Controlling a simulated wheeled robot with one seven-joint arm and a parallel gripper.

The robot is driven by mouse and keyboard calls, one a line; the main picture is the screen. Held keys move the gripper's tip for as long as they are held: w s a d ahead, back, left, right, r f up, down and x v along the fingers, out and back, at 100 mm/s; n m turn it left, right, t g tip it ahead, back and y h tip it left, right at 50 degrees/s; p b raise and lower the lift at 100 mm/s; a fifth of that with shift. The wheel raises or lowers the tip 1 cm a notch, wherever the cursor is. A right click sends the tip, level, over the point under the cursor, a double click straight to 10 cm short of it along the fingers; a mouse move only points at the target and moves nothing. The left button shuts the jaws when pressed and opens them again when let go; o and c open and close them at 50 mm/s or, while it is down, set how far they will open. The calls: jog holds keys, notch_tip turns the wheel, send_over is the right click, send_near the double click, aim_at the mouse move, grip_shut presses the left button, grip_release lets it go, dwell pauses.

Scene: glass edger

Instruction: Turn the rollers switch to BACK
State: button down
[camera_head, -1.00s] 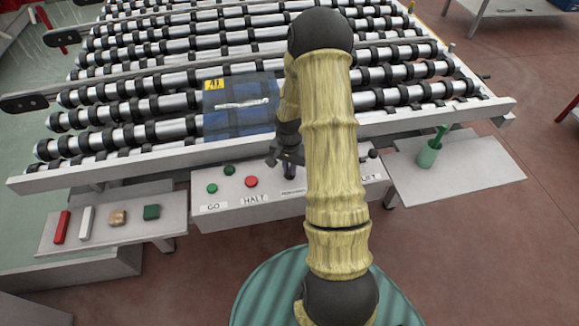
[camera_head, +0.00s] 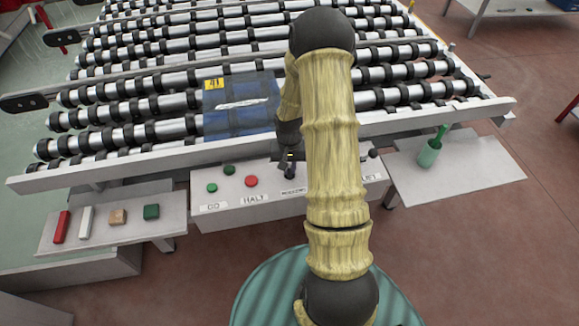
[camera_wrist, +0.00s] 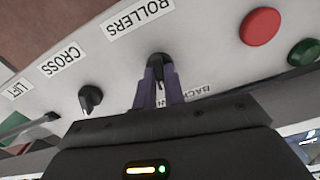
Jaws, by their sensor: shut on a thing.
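The rollers switch (camera_wrist: 158,60) is a black knob on the pale control panel, seen in the wrist view beside the ROLLERS label (camera_wrist: 137,18). My gripper (camera_wrist: 160,72) is shut on this knob, with a purple finger on each side of it. The fingers hide much of the knob, so I cannot tell where it points. A label reading BACK (camera_wrist: 195,92) shows partly, behind the fingers. In the head view my gripper (camera_head: 289,175) is at the panel, partly hidden by my arm.
A red button (camera_wrist: 260,26) and a green button (camera_wrist: 304,52) lie to one side, the CROSS knob (camera_wrist: 90,98) to the other. The roller table (camera_head: 150,156) stands behind the panel.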

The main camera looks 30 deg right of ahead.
aim_at(289, 170)
jog(key=n, duration=0.4)
jog(key=shift+r+n, duration=0.1)
jog(key=shift+n, duration=0.2)
jog(key=n+p, duration=0.1)
jog(key=n, duration=0.3)
jog(key=shift+w, duration=0.1)
jog(key=shift+n, duration=0.4)
jog(key=c, duration=1.5)
grip_release()
notch_tip(289, 170, up, 17)
jog(key=shift+a+r+b, duration=0.1)
jog(key=shift+r+b, duration=0.05)
jog(key=shift+b, duration=0.85)
